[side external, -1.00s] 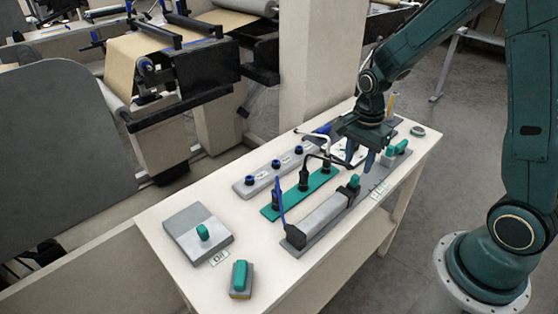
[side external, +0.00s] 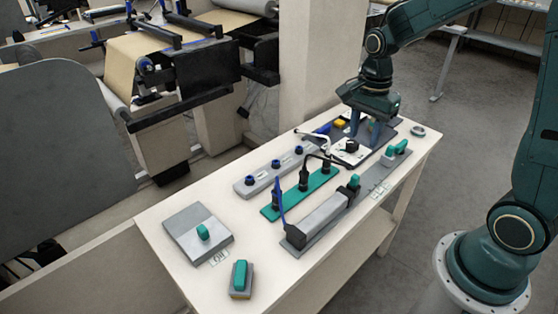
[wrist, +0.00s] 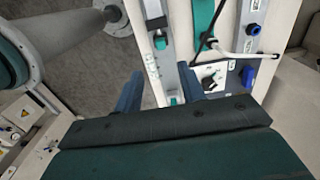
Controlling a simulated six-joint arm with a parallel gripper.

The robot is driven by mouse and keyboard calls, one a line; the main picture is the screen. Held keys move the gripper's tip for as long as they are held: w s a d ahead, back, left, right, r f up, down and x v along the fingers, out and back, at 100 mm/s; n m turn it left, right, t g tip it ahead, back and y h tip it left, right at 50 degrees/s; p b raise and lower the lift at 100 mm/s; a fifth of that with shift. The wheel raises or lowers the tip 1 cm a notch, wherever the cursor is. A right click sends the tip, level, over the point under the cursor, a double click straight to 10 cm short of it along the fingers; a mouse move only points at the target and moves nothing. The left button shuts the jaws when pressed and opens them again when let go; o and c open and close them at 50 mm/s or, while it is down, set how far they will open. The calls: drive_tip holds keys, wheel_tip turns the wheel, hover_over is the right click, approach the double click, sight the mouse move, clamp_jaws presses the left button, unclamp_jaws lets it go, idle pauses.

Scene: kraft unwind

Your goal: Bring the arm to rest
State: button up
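My gripper (side external: 363,130) hangs over the far end of the cream worktable (side external: 165,218), pointing down, above the back of the white plate with a black knob (side external: 350,151). In the wrist view its two blue-grey fingers are well apart with nothing held between them, so my gripper (wrist: 160,84) is open. The wrist view shows the table's edge and floor beyond the fingers. How high the fingertips are above the table is hard to tell.
On the table are a grey strip with blue knobs (side external: 262,178), a teal strip with black posts (side external: 290,195), a long grey unit (side external: 322,217), a grey box with a teal knob (side external: 190,222) and a small teal-topped block (side external: 239,277). The unwind machine (side external: 200,75) stands behind.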

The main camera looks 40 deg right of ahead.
drive_tip(key=s+a+r+n+t, duration=0.2)
drive_tip(key=s+a+r+n, duration=0.1)
drive_tip(key=s+r+n, duration=0.3)
drive_tip(key=s+a+r+n+t, duration=0.3)
drive_tip(key=s+r+n, duration=0.3)
drive_tip(key=s+n, duration=0.3)
drive_tip(key=shift+s+a+n+t, duration=0.35)
drive_tip(key=shift+a+n, duration=0.25)
drive_tip(key=shift+n, duration=0.9)
drive_tip(key=shift+r, duration=0.1)
idle(0.3)
